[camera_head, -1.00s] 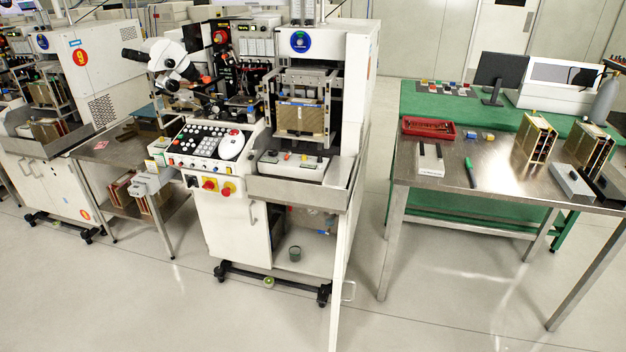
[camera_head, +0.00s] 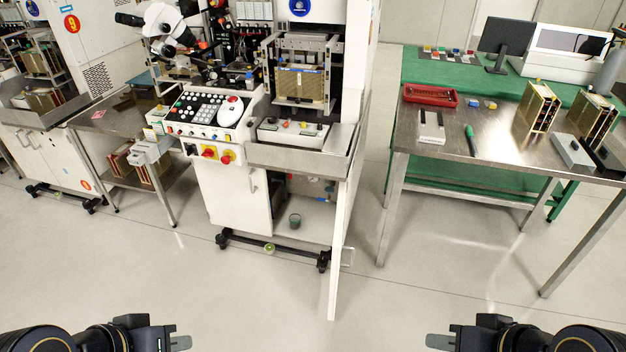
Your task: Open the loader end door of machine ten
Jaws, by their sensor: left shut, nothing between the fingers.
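The white bonding machine (camera_head: 228,195) stands in the middle, with a blue round badge (camera_head: 299,5) whose number I cannot read. At its right end a tall white door panel (camera_head: 341,235) stands out toward me, seen nearly edge-on. The lower bay left of the panel is exposed. My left gripper (camera_head: 181,343) is shut and empty at the bottom edge. My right gripper (camera_head: 438,342) is at the bottom edge, with nothing seen in it; its finger gap is not visible. Both are well apart from the door.
A steel table (camera_head: 465,165) with a red tray (camera_head: 430,95) and magazines stands at the right, close to the panel. A side table (camera_head: 115,145) and machine nine (camera_head: 60,155) are at the left. The floor ahead is clear.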

